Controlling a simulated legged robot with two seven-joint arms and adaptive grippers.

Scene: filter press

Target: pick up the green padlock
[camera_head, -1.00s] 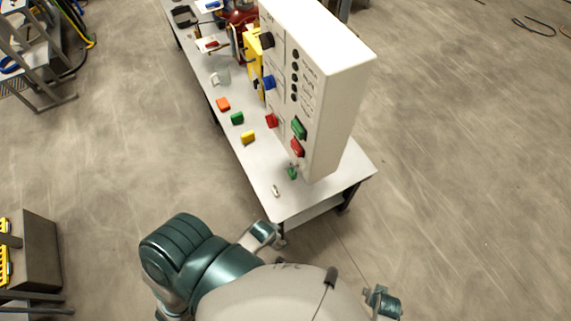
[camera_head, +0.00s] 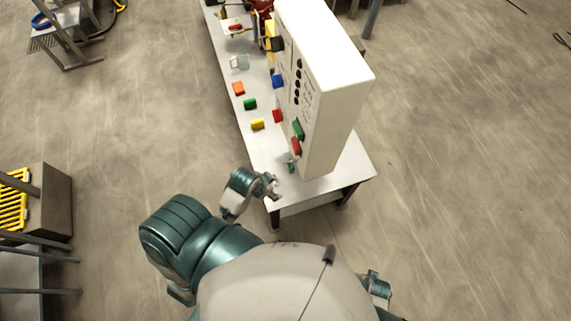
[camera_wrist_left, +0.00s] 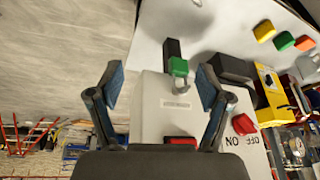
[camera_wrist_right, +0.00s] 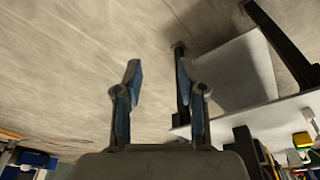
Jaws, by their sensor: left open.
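A small green item (camera_head: 291,167) with a greyish upper part, perhaps the padlock, is at the panel's foot near the table's front end. Another green block (camera_head: 249,104) lies between an orange and a yellow one on the table; I cannot tell for sure which is the padlock. My left gripper (camera_head: 273,187) is by the table's front end, left of and nearer than the item at the panel's foot. In the left wrist view, its fingers (camera_wrist_left: 160,86) are open and empty, with a green piece (camera_wrist_left: 178,66) beyond them. My right gripper (camera_wrist_right: 158,85) is open and empty, away from the padlock.
The white control panel (camera_head: 338,115) stands on the table (camera_head: 335,182), with green and red switches on its face. An orange block (camera_head: 238,88) and a yellow block (camera_head: 258,124) lie along the table's left side. A dark cabinet (camera_head: 50,200) is at left. Floor right of the table is clear.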

